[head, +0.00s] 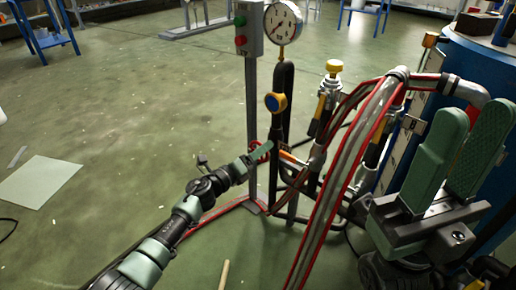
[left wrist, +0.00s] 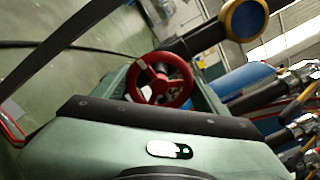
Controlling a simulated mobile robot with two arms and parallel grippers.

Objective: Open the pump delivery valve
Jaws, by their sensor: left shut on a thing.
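The red valve handwheel (head: 262,150) sits low on the dark pipework, left of the hoses. In the left wrist view the red wheel (left wrist: 183,90) shows its spokes and hub, close in front of my gripper. My left gripper (head: 252,158) is shut on the handwheel, reaching in from the lower left. Its fingers partly hide the wheel in the head view. My right gripper (head: 470,112) is at the right edge, its two green fingers apart and empty, pointing up, away from the valve.
Red-striped hoses (head: 345,165) run down just right of the valve. A pressure gauge (head: 284,22) tops the pipe, and a blue-and-yellow knob (head: 275,102) sits above the wheel. A post with a button box (head: 249,28) stands behind. A blue tank (head: 480,75) is at right. Floor at left is mostly open.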

